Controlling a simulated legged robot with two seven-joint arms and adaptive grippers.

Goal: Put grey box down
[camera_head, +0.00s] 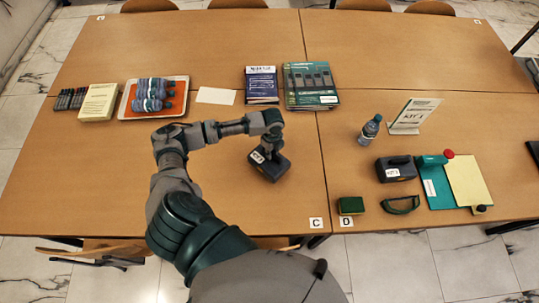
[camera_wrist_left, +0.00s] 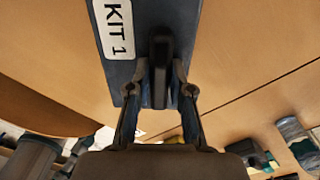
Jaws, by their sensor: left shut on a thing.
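The grey box (camera_head: 272,168) is a dark case with a white label and a top handle, over the middle of the near table, left of the centre seam. My left gripper (camera_head: 267,147) is above it. In the left wrist view, the gripper (camera_wrist_left: 160,92) has a finger on each side of the box's black handle and is shut on it. The box's top (camera_wrist_left: 140,35) there carries a "KIT 1" label. I cannot tell whether its underside touches the table (camera_head: 225,190). My right gripper is not in view.
A second grey case (camera_head: 396,168) stands right of the seam near a bottle (camera_head: 370,129), a stand-up card (camera_head: 413,115), a green box (camera_head: 351,205) and a clipboard (camera_head: 468,181). A tray of bottles (camera_head: 124,112) and books (camera_head: 311,86) lie further back. Bare wood surrounds the held box.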

